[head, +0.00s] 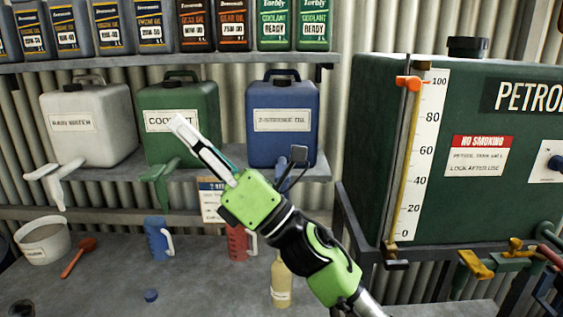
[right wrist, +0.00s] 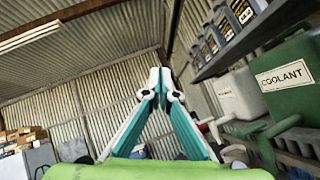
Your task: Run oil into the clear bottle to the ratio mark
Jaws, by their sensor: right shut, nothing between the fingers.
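My right gripper (head: 181,124) is shut and empty, raised in front of the green coolant can (head: 190,105). The right wrist view shows its fingertips together (right wrist: 156,78). My left gripper is not in view.
A white water can (head: 85,105) stands at left. On the bench are a white tub (head: 42,240), red scoop (head: 75,262), blue jug (head: 158,240), red jug (head: 236,243) and blue cap (head: 151,296). The green petrol tank (head: 480,205) blocks the right side.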

